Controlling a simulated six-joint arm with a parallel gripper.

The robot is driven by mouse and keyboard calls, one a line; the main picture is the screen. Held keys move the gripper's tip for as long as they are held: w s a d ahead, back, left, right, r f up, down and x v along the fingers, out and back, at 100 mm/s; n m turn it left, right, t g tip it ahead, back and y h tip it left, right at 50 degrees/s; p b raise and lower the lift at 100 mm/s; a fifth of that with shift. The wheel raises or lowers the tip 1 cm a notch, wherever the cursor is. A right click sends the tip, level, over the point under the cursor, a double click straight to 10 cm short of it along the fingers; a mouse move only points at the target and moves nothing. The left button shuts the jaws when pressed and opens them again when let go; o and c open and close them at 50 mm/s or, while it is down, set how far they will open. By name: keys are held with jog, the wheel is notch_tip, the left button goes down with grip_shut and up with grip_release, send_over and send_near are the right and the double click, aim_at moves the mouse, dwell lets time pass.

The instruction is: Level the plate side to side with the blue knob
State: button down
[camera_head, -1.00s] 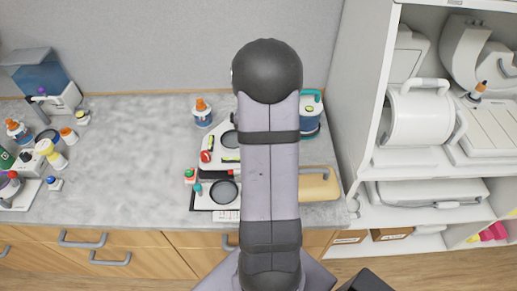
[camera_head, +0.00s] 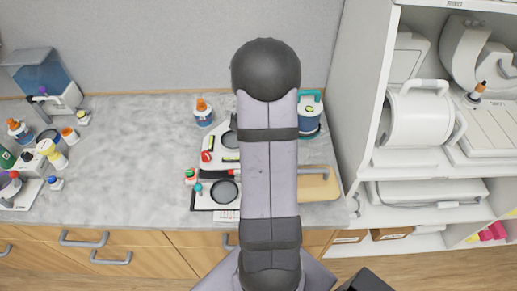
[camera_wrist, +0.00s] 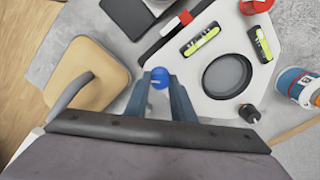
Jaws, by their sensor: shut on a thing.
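The blue knob (camera_wrist: 159,78) is between the fingertips of my gripper (camera_wrist: 160,84) in the wrist view, at the edge of the white plate (camera_wrist: 215,105). The gripper is shut on it. The plate carries two yellow-green level vials (camera_wrist: 202,41), one also on the right (camera_wrist: 263,43), and a round dark recess (camera_wrist: 227,75). The bubbles are too small to read. In the head view the plate (camera_head: 215,160) shows left of my arm, which hides the gripper and blue knob.
A red knob (camera_wrist: 257,5) and a black knob (camera_wrist: 249,113) stand at other plate edges. A tan pad with a grey handle (camera_wrist: 88,75) lies close to the left of the gripper. A blue-and-white bottle (camera_wrist: 296,85) stands at right. The counter's middle left (camera_head: 130,160) is clear.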

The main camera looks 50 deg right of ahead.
dwell(0.4)
jog(key=c, duration=1.5)
grip_release()
jog(key=shift+w+r+b, duration=0.1)
jog(key=shift+r+b, duration=1)
jog(key=shift+r, duration=2.6)
